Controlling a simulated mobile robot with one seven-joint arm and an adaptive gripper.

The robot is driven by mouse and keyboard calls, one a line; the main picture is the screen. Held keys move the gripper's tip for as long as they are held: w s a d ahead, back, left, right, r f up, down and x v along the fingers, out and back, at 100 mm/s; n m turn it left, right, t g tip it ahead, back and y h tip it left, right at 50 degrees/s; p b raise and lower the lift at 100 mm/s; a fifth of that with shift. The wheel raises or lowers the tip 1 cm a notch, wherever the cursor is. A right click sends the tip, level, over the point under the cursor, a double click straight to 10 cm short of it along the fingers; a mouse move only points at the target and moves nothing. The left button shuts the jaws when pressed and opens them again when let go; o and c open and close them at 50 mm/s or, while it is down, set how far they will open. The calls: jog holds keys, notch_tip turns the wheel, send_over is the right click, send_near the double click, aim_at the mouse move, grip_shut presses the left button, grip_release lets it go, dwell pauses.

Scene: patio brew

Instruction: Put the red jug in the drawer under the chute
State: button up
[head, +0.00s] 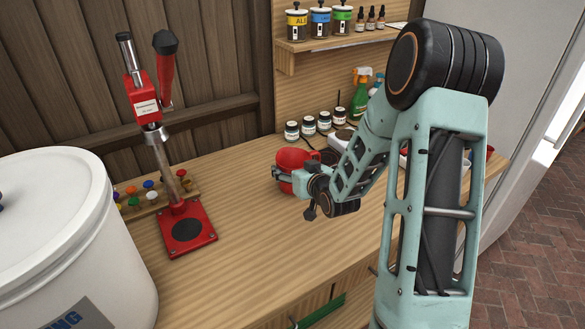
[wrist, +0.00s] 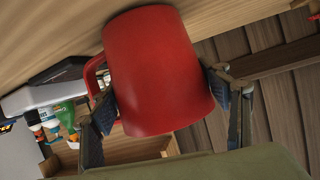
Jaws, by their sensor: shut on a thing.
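The red jug (head: 294,160) is on or just above the wooden worktop in the middle of the head view, partly hidden by my gripper and wrist. In the wrist view the red jug (wrist: 160,72) fills the middle, with its handle at the left. My gripper (head: 284,178) is shut on the jug's body. In the wrist view the finger pads (wrist: 165,108) press on both its sides. Whether the jug touches the worktop is unclear. No chute is recognisable in these views. Below the worktop's front edge, a drawer front with a green strip (head: 322,311) is partly visible.
A red capping press (head: 188,232) stands on the worktop (head: 235,195) at left, near a white bucket (head: 70,235). Small jars (head: 309,125) and a green spray bottle (head: 360,98) stand behind the jug. Worktop between press and jug is clear.

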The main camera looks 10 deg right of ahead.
jog(key=shift+f, duration=0.2)
jog(key=o, duration=1.2)
